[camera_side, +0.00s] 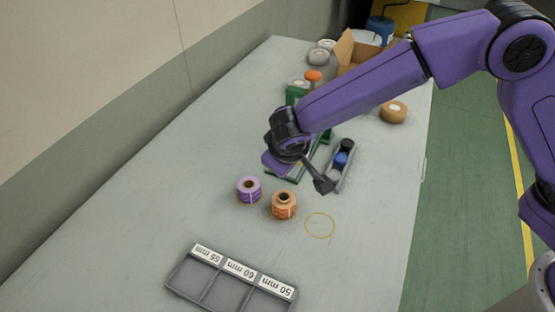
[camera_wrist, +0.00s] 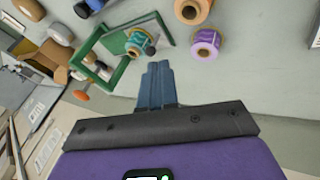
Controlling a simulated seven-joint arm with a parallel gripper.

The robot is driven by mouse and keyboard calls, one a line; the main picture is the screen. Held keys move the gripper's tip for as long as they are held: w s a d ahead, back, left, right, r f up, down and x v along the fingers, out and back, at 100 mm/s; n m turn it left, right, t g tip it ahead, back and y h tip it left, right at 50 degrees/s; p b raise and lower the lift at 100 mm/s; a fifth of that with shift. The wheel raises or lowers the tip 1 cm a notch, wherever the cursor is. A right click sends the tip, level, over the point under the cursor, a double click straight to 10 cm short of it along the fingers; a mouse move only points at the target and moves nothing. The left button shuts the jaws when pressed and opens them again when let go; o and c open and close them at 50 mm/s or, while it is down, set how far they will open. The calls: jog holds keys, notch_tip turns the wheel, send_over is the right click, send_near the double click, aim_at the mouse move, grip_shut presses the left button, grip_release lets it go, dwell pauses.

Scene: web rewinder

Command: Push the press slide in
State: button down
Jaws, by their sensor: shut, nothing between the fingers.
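The rewinder has a green frame, partly behind my arm in the side view (camera_side: 322,153); it shows in the wrist view (camera_wrist: 108,38) with a teal and orange roll (camera_wrist: 140,44) at its edge. An orange knob (camera_side: 313,76) sits by a green block (camera_side: 296,94) at its far end. I cannot tell which part is the press slide; it may be hidden behind my arm. My gripper (camera_side: 325,186) is shut and empty, pointing down to the right, near the near end of the rewinder. Its closed fingers show in the wrist view (camera_wrist: 158,66), apart from the frame.
A purple roll (camera_side: 249,190) and an orange roll (camera_side: 284,205) stand on the table near my gripper. A narrow grey tray (camera_side: 335,183) holds black and blue pieces. A labelled tray (camera_side: 181,280) lies in front. A tan roll (camera_side: 393,113) and cardboard box (camera_side: 351,50) are behind.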

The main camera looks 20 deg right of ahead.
jog(key=shift+m+t, duration=0.5)
jog(key=shift+m, duration=0.1)
jog(key=w+f, duration=0.2)
jog(key=f, duration=0.1)
jog(key=w+a+f, duration=0.1)
jog(key=w+f, duration=0.2)
jog(key=f, duration=0.1)
jog(key=w+a+f, duration=0.1)
jog(key=w+f, duration=0.2)
jog(key=shift+f, duration=0.25)
jog(key=shift+w+d+f, duration=0.15)
jog(key=shift+w+d, duration=0.3)
jog(key=shift+d, duration=0.2)
jog(key=shift+w+d+f, duration=0.15)
jog(key=shift+w+d, duration=0.3)
jog(key=shift+d, duration=0.15)
jog(key=shift+w+d, duration=0.25)
jog(key=shift+d, duration=0.25)
jog(key=shift+w+d, duration=0.1)
jog(key=w+d, duration=1)
jog(key=shift+d, duration=0.1)
